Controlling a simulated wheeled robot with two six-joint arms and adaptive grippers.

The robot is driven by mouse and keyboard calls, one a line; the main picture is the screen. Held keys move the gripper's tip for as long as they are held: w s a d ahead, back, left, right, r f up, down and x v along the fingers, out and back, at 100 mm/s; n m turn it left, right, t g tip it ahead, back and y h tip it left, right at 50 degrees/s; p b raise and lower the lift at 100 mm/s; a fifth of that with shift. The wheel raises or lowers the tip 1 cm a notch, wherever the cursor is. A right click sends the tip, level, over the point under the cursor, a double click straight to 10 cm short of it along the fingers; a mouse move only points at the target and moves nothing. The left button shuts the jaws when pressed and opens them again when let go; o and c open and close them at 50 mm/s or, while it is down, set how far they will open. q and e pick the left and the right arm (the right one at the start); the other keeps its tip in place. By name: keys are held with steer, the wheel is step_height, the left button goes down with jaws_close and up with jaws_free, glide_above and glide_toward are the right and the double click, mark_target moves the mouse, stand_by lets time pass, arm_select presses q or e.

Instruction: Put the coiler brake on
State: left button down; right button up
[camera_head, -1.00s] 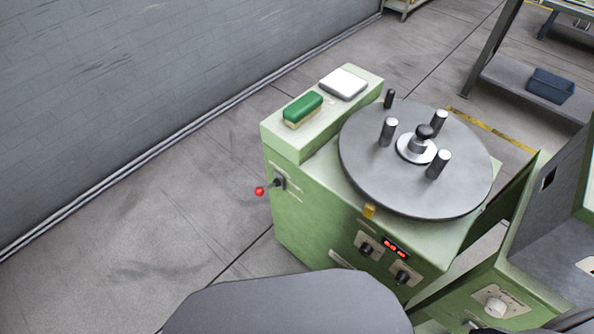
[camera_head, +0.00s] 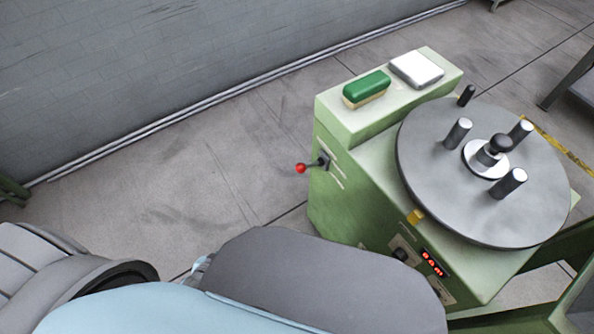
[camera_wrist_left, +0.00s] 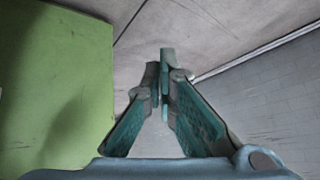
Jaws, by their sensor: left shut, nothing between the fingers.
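The coiler is a green cabinet (camera_head: 365,195) with a round grey turntable (camera_head: 430,165) on top, right of centre in the head view. A short lever with a red ball knob (camera_head: 301,168) sticks out from its left side wall, pointing left. I cannot tell from its look whether this is the brake. My left gripper (camera_wrist_left: 165,55) shows in the left wrist view, its fingertips together and nothing between them. A plain green surface (camera_wrist_left: 55,80) stands to the left of the fingers, apart from them. The lever is not seen in that view. My right gripper is not in view.
A green-topped brush or block (camera_head: 366,87) and a white-topped box (camera_head: 416,69) lie on the cabinet's raised ledge. Several pegs stand on the turntable. A red display (camera_head: 433,263) is on the front. The floor left of the cabinet is clear up to the grey wall (camera_head: 150,70).

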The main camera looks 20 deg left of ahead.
arm_select(q)
steer(key=w+r+m+t+h+b, duration=0.15)
steer(key=w+r+t, duration=0.25)
steer(key=w, duration=0.6)
step_height(320, 180, up, 21)
steer(key=m+t+h+b, duration=0.3)
steer(key=m+h+b, duration=0.5)
steer(key=h, duration=0.5)
glide_above(297, 168)
steer(key=s+d+p, duration=0.1)
steer(key=s, duration=0.1)
steer(key=f+b, duration=0.1)
steer(key=f, duration=0.1)
steer(key=f+b, duration=0.1)
steer(key=shift+w+a+f+m+b, duration=0.25)
steer(key=shift+f+b, duration=0.05)
steer(key=shift+b, duration=0.05)
steer(key=shift+f, duration=0.15)
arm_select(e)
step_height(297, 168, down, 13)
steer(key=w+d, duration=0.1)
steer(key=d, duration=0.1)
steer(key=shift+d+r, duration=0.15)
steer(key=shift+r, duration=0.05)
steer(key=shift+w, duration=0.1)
